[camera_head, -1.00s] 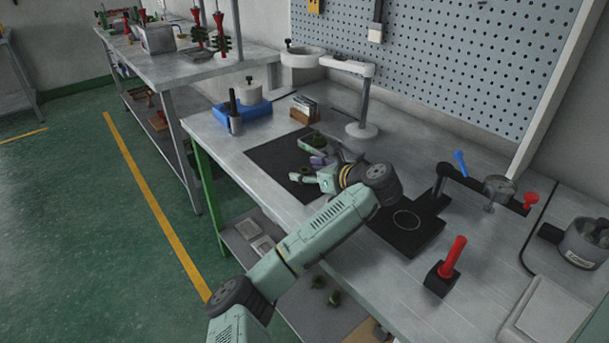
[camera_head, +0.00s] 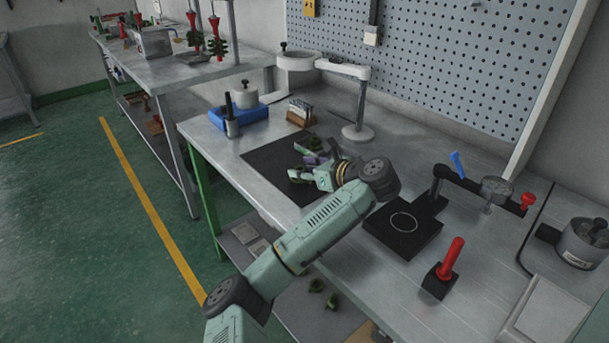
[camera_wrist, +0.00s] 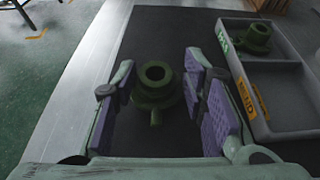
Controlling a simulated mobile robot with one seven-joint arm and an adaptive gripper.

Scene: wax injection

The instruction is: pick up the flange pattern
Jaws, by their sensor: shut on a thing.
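The flange pattern (camera_wrist: 157,82) is dark green, a round flange with a hollow neck and a small stub towards me. In the wrist view it sits between the fingertips of my gripper (camera_wrist: 158,84), over the dark mat (camera_wrist: 155,35). My gripper has purple pads and is shut on the flange pattern, near the tips. I cannot tell whether the pattern touches the mat. In the head view my gripper (camera_head: 308,168) is low over the mat, and the arm and fingers hide most of the pattern.
Right of my gripper in the wrist view is a grey divided tray (camera_wrist: 274,65) with orange labels; another green pattern (camera_wrist: 257,37) sits in its far compartment. In the head view a blue bin (camera_head: 254,112), a lamp stand (camera_head: 361,95) and a black plate (camera_head: 402,236) stand around the mat.

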